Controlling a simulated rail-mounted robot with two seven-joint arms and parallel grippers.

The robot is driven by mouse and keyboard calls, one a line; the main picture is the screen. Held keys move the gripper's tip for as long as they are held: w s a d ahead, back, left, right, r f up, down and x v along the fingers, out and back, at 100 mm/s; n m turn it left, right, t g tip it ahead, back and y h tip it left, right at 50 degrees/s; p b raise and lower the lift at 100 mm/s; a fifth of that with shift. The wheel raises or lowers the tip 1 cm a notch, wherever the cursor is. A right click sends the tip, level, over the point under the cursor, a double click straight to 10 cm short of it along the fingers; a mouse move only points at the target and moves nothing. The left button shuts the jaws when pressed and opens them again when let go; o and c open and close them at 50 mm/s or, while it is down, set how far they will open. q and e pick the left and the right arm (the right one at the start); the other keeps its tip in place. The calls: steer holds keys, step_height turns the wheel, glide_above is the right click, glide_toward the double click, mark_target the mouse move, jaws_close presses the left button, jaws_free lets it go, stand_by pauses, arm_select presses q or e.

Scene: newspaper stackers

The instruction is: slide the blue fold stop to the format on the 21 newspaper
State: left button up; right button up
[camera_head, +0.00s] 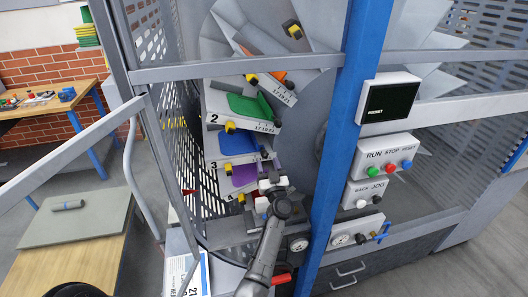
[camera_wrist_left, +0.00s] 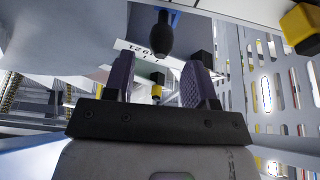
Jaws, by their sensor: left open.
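The blue fold stop (camera_head: 238,143) is a flat blue plate in the middle tray of the stacker, below the green plate and above the purple one. In the left wrist view, a black knob (camera_wrist_left: 162,36) with a little blue behind it stands in front of a printed number scale (camera_wrist_left: 143,51). My left gripper (camera_head: 270,184) is near the lower right end of the trays. In the wrist view my left gripper (camera_wrist_left: 160,72) is open and empty, with the knob beyond its fingertips and apart from them. A newspaper (camera_head: 190,277) marked 21 is at the bottom. My right gripper does not show.
Green (camera_head: 248,106), orange (camera_head: 267,76) and purple (camera_head: 243,175) plates sit in neighbouring trays with yellow-black clamps. A blue post (camera_head: 340,150) stands close right of my gripper. A grey rail (camera_head: 240,67) crosses above. Perforated panels (camera_wrist_left: 270,85) flank the trays.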

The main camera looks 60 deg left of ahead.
mark_target(266, 157)
arm_select(q)
steer(key=shift+x, duration=2.75)
jaws_close()
